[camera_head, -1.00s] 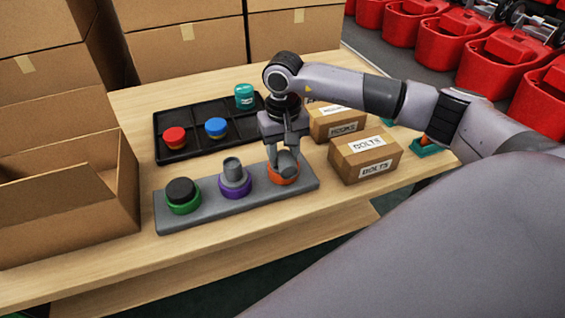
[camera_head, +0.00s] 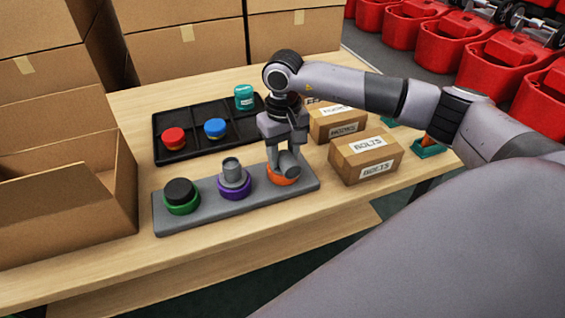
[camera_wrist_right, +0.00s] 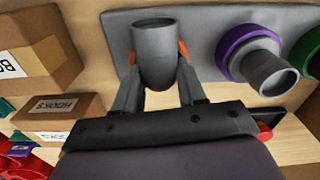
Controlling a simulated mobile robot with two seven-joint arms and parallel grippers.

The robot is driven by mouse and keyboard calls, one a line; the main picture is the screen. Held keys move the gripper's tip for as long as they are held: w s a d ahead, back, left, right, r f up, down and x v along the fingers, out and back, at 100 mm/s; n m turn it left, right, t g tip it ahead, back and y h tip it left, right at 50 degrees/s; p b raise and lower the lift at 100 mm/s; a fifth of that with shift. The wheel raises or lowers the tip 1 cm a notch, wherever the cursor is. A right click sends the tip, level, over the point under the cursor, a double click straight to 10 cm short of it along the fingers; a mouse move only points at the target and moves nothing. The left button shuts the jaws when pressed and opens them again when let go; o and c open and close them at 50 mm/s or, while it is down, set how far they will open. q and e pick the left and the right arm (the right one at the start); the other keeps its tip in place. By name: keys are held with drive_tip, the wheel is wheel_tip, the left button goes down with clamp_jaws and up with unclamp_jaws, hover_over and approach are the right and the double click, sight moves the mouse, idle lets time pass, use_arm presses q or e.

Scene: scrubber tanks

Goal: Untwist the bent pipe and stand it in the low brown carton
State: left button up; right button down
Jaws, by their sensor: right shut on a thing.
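The bent grey pipe (camera_head: 287,165) stands in the orange collar (camera_head: 281,178) at the right end of the grey base plate. My left gripper is not in view.
The plate also bears a purple collar with a grey pipe (camera_head: 234,180) and a green one with a black cap (camera_head: 181,195). Behind is a black tray (camera_head: 185,148) with red, blue and teal pieces. Small BOLTS (camera_head: 365,157) and HOOKS (camera_head: 337,122) boxes stand close right of my gripper.

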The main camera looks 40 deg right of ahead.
sight(283, 149)
drive_tip(key=shift+r+p, duration=0.65)
drive_tip(key=shift+r, duration=0.25)
idle(0.9)
drive_tip(key=shift+r, duration=0.1)
drive_tip(key=shift+r+p, duration=1.5)
drive_tip(key=shift+r, duration=0.9)
